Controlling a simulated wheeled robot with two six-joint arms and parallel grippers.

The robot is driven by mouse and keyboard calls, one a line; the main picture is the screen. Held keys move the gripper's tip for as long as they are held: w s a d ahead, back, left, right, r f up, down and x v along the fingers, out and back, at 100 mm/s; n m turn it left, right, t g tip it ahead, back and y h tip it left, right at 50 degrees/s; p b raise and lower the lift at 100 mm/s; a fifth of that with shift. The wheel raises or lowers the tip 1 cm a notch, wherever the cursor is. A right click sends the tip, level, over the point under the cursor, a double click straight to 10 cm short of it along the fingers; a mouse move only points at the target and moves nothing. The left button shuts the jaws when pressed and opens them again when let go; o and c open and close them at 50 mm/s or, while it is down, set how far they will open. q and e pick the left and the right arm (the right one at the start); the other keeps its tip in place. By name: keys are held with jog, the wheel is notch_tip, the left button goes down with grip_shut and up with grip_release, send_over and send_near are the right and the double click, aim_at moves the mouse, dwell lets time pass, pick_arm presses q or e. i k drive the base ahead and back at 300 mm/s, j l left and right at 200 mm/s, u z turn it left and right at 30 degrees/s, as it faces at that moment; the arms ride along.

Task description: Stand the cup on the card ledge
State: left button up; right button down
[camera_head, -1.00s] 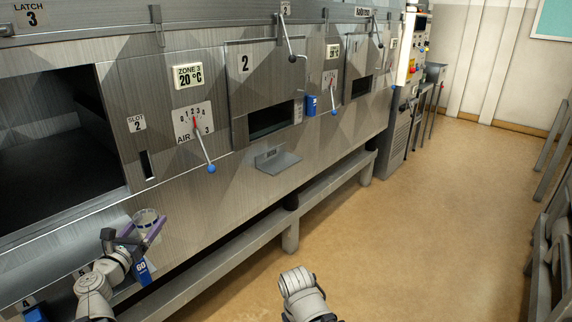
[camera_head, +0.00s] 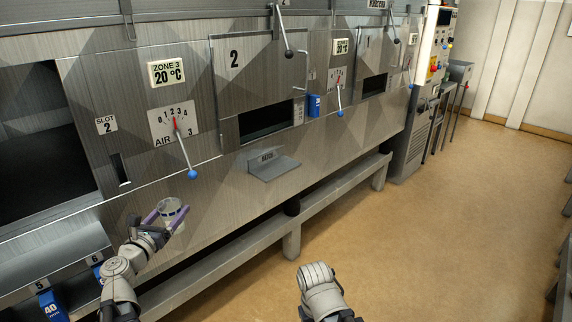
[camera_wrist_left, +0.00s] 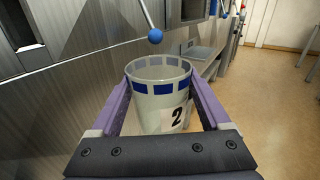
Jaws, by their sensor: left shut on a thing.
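The cup (camera_head: 171,209) is pale and clear-looking, with a band of blue squares near its rim. In the left wrist view the cup (camera_wrist_left: 157,112) is upright, open at the top, and bears a "2" label. My left gripper (camera_head: 169,214) is shut on it, with a purple finger on either side. The card ledge (camera_head: 275,166) is a small grey metal shelf on the hood's front, right of the cup and apart from it. It also shows beyond the cup in the left wrist view (camera_wrist_left: 197,56). My right gripper is not visible; only part of that arm shows at the bottom.
The air lever's blue knob (camera_head: 192,174) juts out just above the cup, toward the ledge side. A blue holder (camera_head: 314,105) hangs right of the ledge. A grey rail (camera_head: 330,195) runs low along the hood. Blue numbered items (camera_head: 52,306) sit at lower left. The ledge top looks clear.

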aim_at(276, 167)
jog(key=i+l, duration=0.35)
jog(key=l, duration=0.15)
jog(key=i+l, duration=0.4)
jog(key=i+l+z, duration=0.1)
jog(key=i+l, duration=0.3)
jog(key=l, duration=0.25)
